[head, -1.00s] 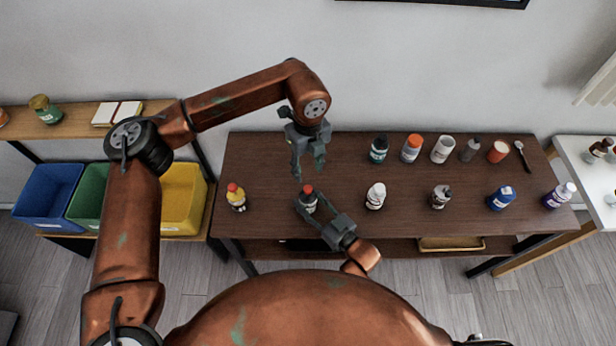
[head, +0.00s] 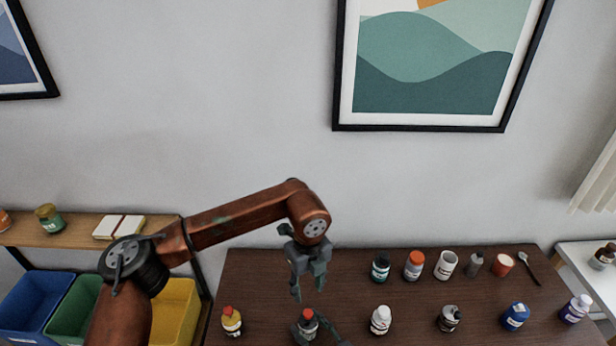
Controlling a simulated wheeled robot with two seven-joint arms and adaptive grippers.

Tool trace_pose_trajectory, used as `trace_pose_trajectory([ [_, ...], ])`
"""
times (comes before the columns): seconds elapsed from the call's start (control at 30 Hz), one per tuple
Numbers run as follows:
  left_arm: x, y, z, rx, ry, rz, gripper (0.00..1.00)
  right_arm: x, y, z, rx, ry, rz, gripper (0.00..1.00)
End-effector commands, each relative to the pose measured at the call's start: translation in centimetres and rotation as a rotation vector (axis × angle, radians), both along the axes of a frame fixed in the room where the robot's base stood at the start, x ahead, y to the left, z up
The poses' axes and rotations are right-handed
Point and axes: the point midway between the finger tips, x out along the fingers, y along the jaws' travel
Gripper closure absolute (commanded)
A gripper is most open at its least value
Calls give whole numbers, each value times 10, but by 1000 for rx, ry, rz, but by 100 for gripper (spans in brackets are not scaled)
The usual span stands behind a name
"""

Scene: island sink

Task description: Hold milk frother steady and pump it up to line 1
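No thing in the head view is clearly a milk frother. A small dark bottle with a red cap and pale label (head: 307,321) stands upright near the front of the dark brown table (head: 262,285). My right gripper (head: 312,328) has its fingers around this bottle, low in the picture. Its palm is cut off by the bottom edge, and I cannot tell whether the fingers press on the bottle. My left gripper (head: 307,286) hangs above and behind the bottle, fingers down, open and empty. No line or mark can be read on the bottle.
A yellow bottle with a red cap (head: 232,321) stands left of the dark bottle, a white bottle (head: 380,320) right of it. Coloured bins are at left.

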Motion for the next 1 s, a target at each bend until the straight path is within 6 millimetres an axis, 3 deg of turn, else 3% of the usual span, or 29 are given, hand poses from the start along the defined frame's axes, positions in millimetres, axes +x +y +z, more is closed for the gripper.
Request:
trace_pose_trajectory([
  [0.13,0,0,0,0,0,0,61,0,0,0,0,0,0,40],
  [0.47,0,0,0,0,0,0,61,-4,-3,0,-1,1,0,40],
  [1.0,0,0,0,0,0,0,61,-77,-68,-1,-2,2,0,40],
])
